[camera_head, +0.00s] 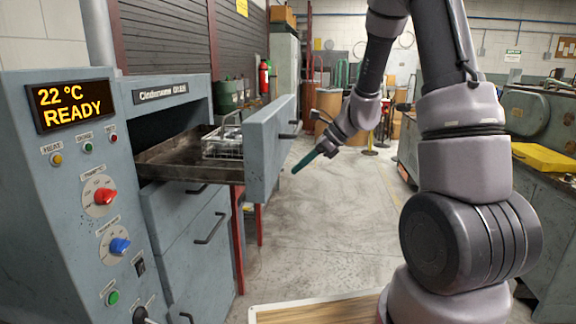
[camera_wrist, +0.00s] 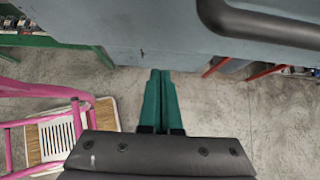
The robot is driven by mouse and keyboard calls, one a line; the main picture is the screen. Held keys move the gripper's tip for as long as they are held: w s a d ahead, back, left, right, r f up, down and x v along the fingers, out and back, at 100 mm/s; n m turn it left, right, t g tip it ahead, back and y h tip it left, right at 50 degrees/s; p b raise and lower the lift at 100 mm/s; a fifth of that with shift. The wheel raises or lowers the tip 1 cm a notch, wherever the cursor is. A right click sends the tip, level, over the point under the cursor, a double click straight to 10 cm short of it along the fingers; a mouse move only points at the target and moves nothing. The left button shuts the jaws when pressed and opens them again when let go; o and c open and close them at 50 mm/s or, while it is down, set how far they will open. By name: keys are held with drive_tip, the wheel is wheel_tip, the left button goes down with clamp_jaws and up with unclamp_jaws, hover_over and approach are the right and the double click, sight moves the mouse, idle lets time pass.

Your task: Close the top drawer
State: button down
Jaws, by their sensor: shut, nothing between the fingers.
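The top drawer (camera_head: 268,150) of the grey-blue cabinet is pulled far out, with its front panel standing well away from the cabinet. A wire basket (camera_head: 222,142) sits inside the drawer. My gripper (camera_head: 295,171) has green fingers and is to the right of the drawer front, near its lower right edge. The fingers are shut and empty. In the wrist view the shut fingers (camera_wrist: 160,75) point toward the drawer front (camera_wrist: 150,30), and a dark handle (camera_wrist: 262,25) shows at the upper right. I cannot tell whether the fingertips touch the panel.
The cabinet's lower drawers (camera_head: 190,240) are shut, with dark handles. A control panel (camera_head: 85,190) with knobs is at the left. Open concrete floor (camera_head: 325,230) lies right of the drawer. A pink frame (camera_wrist: 40,110) stands at the left in the wrist view.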

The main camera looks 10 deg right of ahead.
sight(180, 161)
drive_tip(key=shift+w+a+r, duration=0.1)
drive_tip(key=shift+w+a, duration=0.2)
drive_tip(key=shift+a, duration=0.55)
drive_tip(key=shift+w+a+r, duration=0.1)
drive_tip(key=shift+w+a, duration=0.15)
drive_tip(key=shift+a, duration=0.55)
drive_tip(key=shift+a, duration=0.1)
drive_tip(key=w+a, duration=0.3)
drive_tip(key=a, duration=0.7)
drive_tip(key=w+a, duration=0.3)
drive_tip(key=a, duration=0.7)
drive_tip(key=w+a, duration=0.4)
drive_tip(key=a, duration=0.6)
drive_tip(key=shift+a, duration=0.3)
drive_tip(key=shift+a+r, duration=0.1)
drive_tip(key=shift+a, duration=0.1)
drive_tip(key=shift+r, duration=0.1)
